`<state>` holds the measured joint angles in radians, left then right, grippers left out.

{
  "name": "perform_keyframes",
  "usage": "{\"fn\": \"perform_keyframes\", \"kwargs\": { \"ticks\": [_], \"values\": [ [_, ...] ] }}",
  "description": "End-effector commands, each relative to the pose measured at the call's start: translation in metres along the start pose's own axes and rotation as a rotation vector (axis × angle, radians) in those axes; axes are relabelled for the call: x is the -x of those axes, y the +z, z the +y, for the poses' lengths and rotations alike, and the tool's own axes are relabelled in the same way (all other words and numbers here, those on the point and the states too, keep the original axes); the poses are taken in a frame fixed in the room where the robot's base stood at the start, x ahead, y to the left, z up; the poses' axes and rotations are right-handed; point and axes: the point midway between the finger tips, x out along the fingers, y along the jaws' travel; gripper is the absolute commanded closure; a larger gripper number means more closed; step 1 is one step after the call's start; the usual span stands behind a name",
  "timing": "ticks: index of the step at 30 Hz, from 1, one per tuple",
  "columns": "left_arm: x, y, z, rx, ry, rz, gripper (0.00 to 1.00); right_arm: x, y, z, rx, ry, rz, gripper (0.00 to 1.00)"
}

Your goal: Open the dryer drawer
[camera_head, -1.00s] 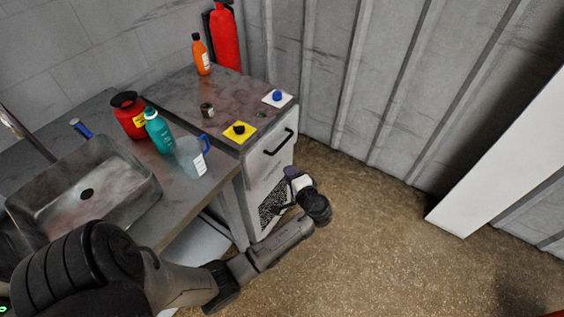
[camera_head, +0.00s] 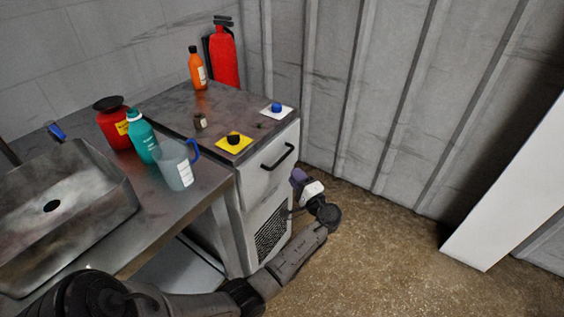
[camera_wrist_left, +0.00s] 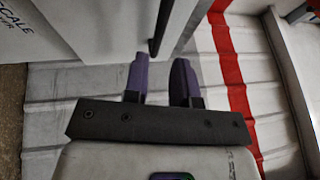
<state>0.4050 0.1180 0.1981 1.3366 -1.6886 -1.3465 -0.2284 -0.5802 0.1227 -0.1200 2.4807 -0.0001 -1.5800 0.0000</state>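The dryer drawer (camera_head: 262,174) is the white front panel at the top of the white cabinet, and it is closed. Its black bar handle (camera_head: 278,158) faces the room; a dark handle (camera_wrist_left: 158,28) also shows in the left wrist view, close ahead of the fingers. My left gripper (camera_head: 298,179) is just right of the cabinet front, below the handle's height and apart from it. In the left wrist view the gripper's two purple fingers (camera_wrist_left: 161,82) stand apart with nothing between them. My right gripper is in neither view.
The cabinet top holds a yellow pad (camera_head: 234,144) with a black knob, a white pad with a blue knob (camera_head: 276,107), a small jar and an orange bottle (camera_head: 197,70). A jug (camera_head: 174,165) and sink stand left. The floor right of the cabinet is clear.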

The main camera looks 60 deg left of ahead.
Motion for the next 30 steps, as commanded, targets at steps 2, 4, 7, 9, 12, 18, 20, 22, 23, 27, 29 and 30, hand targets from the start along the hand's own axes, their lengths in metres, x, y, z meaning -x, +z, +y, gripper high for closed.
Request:
{"fn": "perform_keyframes", "kwargs": {
  "ticks": [2, 4, 7, 9, 12, 18, 20, 22, 23, 27, 29, 30],
  "values": [
    [-0.016, 0.000, 0.002, 0.003, -0.001, -0.002, 0.75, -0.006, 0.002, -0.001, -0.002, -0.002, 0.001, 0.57],
    [-0.029, 0.000, 0.001, 0.003, -0.002, -0.001, 0.75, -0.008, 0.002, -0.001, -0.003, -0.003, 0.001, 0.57],
    [-0.046, 0.000, 0.002, 0.002, 0.000, -0.001, 0.75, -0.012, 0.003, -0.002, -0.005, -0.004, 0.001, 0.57],
    [-0.056, 0.000, 0.002, 0.001, -0.001, -0.001, 0.75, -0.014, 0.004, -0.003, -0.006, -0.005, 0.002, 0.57],
    [-0.068, 0.000, 0.001, 0.002, 0.000, 0.000, 0.75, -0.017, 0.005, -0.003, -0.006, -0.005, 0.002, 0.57],
    [-0.084, 0.000, 0.001, 0.002, 0.000, 0.000, 0.75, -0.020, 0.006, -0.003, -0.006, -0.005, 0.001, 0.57],
    [-0.086, 0.000, 0.000, 0.002, 0.000, 0.001, 0.75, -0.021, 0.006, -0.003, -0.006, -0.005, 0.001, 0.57],
    [-0.087, 0.000, 0.000, 0.002, 0.001, 0.002, 0.75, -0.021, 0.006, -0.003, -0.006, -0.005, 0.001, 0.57],
    [-0.087, 0.000, 0.000, 0.002, 0.001, 0.002, 0.75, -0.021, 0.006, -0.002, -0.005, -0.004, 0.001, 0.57],
    [-0.088, 0.000, 0.000, 0.001, 0.001, 0.002, 0.75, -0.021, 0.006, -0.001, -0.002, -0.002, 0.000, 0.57],
    [-0.088, 0.000, 0.000, 0.001, 0.001, 0.002, 0.75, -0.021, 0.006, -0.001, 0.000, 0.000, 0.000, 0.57],
    [-0.088, 0.000, 0.000, 0.001, 0.001, 0.001, 0.75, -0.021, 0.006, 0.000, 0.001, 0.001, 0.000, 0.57]
  ]
}}
